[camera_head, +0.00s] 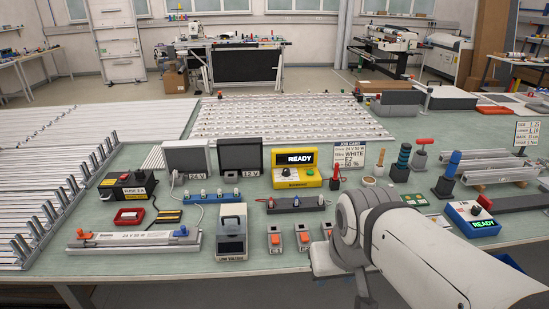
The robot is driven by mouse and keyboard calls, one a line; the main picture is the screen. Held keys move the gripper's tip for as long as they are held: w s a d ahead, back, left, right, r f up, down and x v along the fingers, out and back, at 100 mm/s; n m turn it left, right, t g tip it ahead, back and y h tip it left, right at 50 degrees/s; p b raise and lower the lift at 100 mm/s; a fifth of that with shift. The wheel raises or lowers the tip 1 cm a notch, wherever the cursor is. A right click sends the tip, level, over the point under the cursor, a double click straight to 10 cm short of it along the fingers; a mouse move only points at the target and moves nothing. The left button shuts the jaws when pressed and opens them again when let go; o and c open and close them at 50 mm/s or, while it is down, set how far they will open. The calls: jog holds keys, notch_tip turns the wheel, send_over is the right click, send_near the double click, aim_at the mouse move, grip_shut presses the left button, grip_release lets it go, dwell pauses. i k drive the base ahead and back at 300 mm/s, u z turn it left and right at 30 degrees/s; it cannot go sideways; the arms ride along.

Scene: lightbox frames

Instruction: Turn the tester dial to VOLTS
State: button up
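A yellow instrument (294,168) with a lit READY display and a black dial on its front stands at the middle back of the bench. I cannot tell from the labels which of the two is the tester; the dial markings are too small to read. My arm comes in from the lower right. What seems to be my gripper (364,289) hangs at the bottom edge, apart from both instruments; its fingers cannot be made out.
A job card (349,155) stands beside the yellow instrument. Two dark-faced panels, a LOW VOLTAGE box (231,232), several small orange-topped switches and a red tray (129,217) crowd the bench. Upright tools stand at the right. Some bare green bench top (190,263) shows along the front.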

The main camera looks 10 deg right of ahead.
aim_at(286, 172)
jog(key=i, duration=0.95)
